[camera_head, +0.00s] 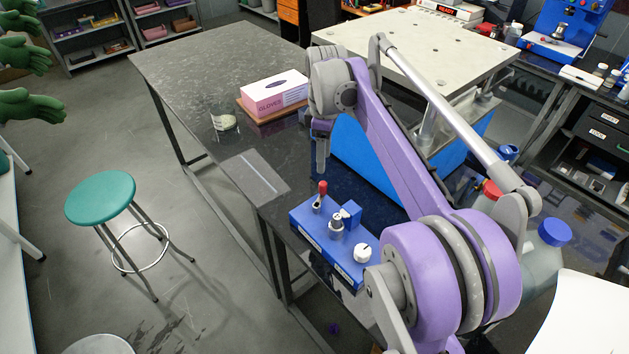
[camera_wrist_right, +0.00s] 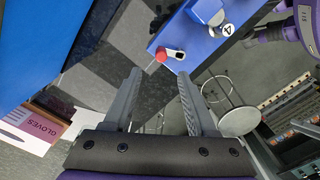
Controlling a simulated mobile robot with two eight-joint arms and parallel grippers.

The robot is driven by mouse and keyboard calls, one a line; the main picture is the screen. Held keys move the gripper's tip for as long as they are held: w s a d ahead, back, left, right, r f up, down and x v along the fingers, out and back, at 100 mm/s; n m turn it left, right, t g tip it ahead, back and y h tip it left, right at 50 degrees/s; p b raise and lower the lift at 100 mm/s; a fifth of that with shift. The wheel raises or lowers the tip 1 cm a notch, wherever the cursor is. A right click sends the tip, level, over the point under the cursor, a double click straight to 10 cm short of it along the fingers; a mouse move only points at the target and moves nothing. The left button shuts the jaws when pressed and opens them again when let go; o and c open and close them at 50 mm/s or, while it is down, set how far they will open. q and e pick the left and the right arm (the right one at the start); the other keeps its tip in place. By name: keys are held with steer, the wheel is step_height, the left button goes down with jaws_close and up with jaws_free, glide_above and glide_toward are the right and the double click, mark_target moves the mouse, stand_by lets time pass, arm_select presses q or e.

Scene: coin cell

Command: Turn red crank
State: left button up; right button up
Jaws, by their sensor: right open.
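The red crank (camera_head: 321,188) stands upright at the far left end of a blue crimping device (camera_head: 318,244) on the dark bench. My right gripper (camera_head: 321,168) is above and close to the crank, pointing down. In the right wrist view the red knob (camera_wrist_right: 161,54) shows just beyond and between the two open fingertips (camera_wrist_right: 158,74), with its silver arm beside it on the blue base (camera_wrist_right: 185,30). Nothing is between the fingers, and I see no clear contact with the knob. My left gripper is not in view.
A pink glove box (camera_head: 274,94) on a brown board and a glass jar (camera_head: 223,119) stand farther back on the bench (camera_head: 180,65). A blue-sided unit with a pale top (camera_head: 420,45) stands to the right. A green stool (camera_head: 100,197) stands on the floor at left.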

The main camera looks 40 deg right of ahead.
mark_target(323, 183)
step_height(323, 183, down, 10)
steer(key=shift+s+a+f+b, duration=0.1)
steer(key=shift+s+f+b, duration=0.05)
steer(key=shift+b, duration=0.15)
steer(key=shift+c, duration=0.2)
jaws_close()
